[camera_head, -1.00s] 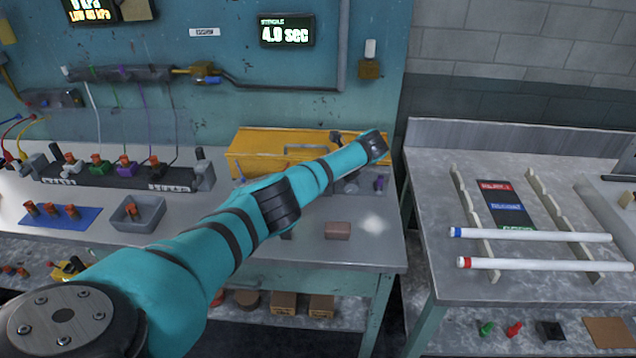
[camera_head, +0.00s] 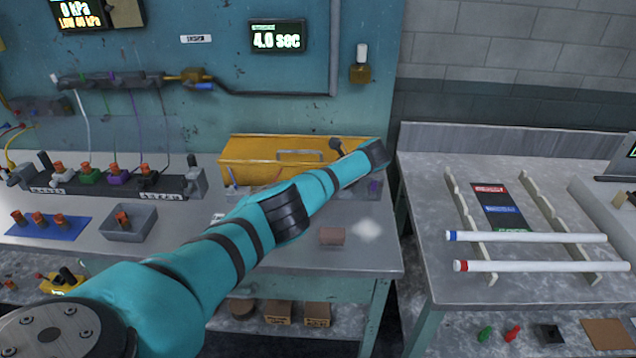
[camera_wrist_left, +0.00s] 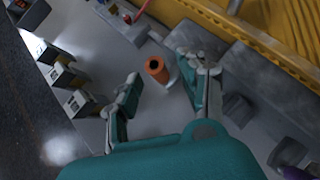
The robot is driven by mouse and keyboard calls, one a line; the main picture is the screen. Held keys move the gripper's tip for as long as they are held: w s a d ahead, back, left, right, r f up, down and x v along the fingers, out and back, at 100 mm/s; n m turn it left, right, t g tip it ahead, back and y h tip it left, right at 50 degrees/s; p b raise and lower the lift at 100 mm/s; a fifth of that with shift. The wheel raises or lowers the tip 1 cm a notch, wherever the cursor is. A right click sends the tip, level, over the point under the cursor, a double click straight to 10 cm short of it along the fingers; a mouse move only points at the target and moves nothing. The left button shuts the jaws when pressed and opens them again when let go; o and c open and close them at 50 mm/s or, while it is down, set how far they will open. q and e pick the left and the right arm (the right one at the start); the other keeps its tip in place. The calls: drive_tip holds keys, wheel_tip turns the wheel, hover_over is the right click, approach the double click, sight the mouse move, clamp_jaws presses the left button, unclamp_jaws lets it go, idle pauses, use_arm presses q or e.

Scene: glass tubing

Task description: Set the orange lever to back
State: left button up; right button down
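An orange upright round piece (camera_wrist_left: 156,68) with a dark hole in its top stands between the fingers of my left gripper (camera_wrist_left: 162,73) in the left wrist view. The fingers are spread on either side of it, with gaps visible. I cannot tell whether this piece is the orange lever. In the head view my left arm reaches over the bench and its gripper is hidden. Several orange-capped knobs show on the black manifold (camera_head: 112,188) at the left. My right gripper is not in view.
A yellow box (camera_head: 245,151) stands behind my left arm; its ridged side (camera_wrist_left: 290,25) shows close by in the wrist view. A grey tray (camera_head: 146,222) and blue mat (camera_head: 22,229) lie at left. A pinkish block (camera_head: 332,236) lies near the bench front. The right table holds two white tubes.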

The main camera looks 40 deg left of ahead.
use_arm(q)
drive_tip(key=v, duration=1.2)
idle(0.4)
